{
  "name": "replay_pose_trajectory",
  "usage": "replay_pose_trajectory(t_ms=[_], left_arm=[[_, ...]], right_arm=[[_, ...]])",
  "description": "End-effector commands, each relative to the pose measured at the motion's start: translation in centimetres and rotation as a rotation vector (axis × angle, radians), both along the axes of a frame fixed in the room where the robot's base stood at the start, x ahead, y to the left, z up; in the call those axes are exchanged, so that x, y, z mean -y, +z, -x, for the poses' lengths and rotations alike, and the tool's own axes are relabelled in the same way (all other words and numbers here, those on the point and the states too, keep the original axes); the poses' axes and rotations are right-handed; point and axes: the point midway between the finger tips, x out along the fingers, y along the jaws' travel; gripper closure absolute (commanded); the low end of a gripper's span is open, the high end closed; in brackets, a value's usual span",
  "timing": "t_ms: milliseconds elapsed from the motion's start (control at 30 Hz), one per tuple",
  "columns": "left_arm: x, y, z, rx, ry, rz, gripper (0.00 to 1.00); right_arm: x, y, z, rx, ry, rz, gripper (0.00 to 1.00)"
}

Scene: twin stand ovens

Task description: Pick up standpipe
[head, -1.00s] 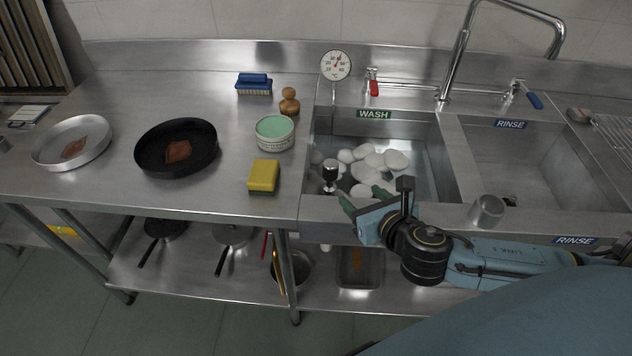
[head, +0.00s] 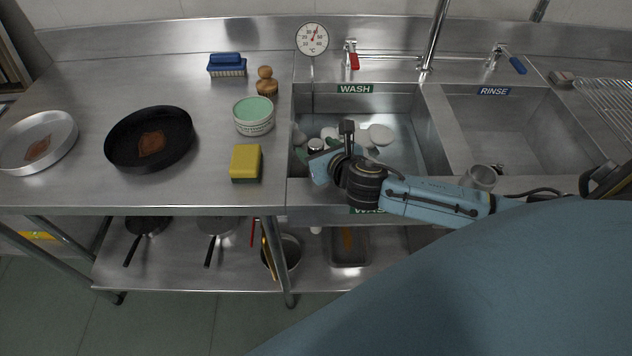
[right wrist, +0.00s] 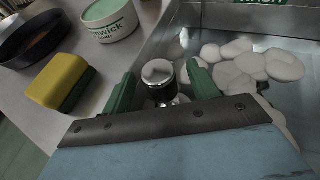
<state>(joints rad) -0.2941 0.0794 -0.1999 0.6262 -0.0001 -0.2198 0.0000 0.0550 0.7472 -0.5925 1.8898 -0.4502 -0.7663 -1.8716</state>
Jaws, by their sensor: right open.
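The standpipe (right wrist: 158,78) has a round chrome top and a dark body below it. It stands in the wash basin (head: 405,105), near its left front corner. In the head view, its chrome top (head: 316,145) shows just beyond my right gripper (head: 315,153). In the right wrist view, the two green fingers of my right gripper (right wrist: 161,83) are spread, one on each side of the standpipe. The gripper is open, and I cannot tell whether a finger touches it. The lower end of the standpipe is hidden. My left gripper is not in view.
Several white rounded pieces (right wrist: 240,62) lie in the basin beside the standpipe. A yellow sponge (head: 246,162) and a green-topped tub (head: 254,115) stand on the counter to the left. A metal cup (head: 480,177) stands to the right. The rinse basin (head: 515,130) looks empty.

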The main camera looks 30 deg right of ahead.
Motion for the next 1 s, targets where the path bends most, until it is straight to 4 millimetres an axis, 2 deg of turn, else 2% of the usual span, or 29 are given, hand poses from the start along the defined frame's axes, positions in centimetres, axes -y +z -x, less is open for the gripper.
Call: replay_pose_trajectory(t_ms=[100, 200, 467, 900, 933, 1000], left_arm=[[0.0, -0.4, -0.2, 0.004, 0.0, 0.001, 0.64], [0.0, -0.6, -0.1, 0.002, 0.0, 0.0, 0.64], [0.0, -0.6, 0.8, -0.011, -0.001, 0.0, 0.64], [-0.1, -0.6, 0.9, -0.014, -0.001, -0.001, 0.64], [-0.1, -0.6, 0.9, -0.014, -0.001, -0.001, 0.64], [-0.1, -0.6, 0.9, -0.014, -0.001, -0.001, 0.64]], right_arm=[[0.1, -0.8, -1.7, 0.002, -0.001, 0.0, 0.41], [0.1, -1.1, -2.4, 0.0, -0.002, -0.001, 0.41], [0.1, -1.1, -2.6, 0.0, 0.0, 0.0, 0.41], [0.2, -1.1, -2.6, 0.0, 0.0, 0.0, 0.97], [0.2, -1.1, -2.6, 0.0, 0.0, 0.0, 1.0], [0.2, -1.1, -2.6, 0.0, 0.0, 0.0, 1.0]])
